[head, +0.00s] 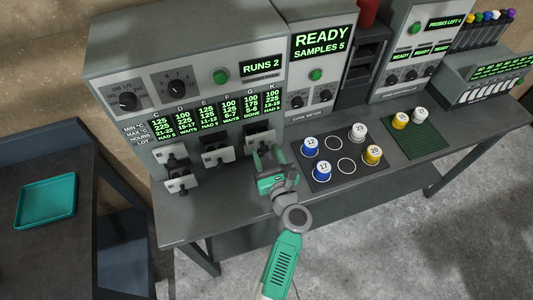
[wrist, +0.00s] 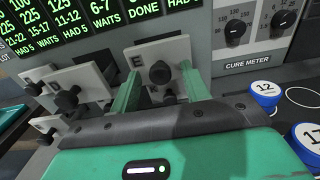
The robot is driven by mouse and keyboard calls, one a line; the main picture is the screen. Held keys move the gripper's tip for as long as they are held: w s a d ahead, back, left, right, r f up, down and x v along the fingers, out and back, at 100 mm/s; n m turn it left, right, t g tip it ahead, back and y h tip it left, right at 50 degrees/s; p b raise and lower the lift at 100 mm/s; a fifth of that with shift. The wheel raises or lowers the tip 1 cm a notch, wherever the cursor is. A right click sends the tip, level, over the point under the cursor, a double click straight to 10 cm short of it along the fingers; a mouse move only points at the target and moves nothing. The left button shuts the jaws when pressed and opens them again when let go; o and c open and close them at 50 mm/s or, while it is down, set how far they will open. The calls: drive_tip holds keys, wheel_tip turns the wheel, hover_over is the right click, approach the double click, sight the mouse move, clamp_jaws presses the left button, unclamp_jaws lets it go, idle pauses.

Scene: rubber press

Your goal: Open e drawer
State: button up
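The E drawer (wrist: 150,58) has a light grey front plate marked "E" and a round black knob (wrist: 160,73). It shows in the middle of the wrist view. My gripper (wrist: 160,88) is open, with one green finger on each side of the knob. The fingers reach close to the plate; I cannot tell whether they touch it or the knob.
More drawers with black knobs stand to the left (head: 217,154), (wrist: 82,86). The cure meter (head: 314,85) is at the right. A dark tray (head: 343,186) with several numbered blue, yellow and white-topped pots lies right of my gripper. A teal tray (head: 47,202) is far left.

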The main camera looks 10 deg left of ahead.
drive_tip(key=p+v, duration=0.1)
drive_tip(key=v, duration=0.6)
drive_tip(key=shift+s+d, duration=0.2)
drive_tip(key=shift+s, duration=0.1)
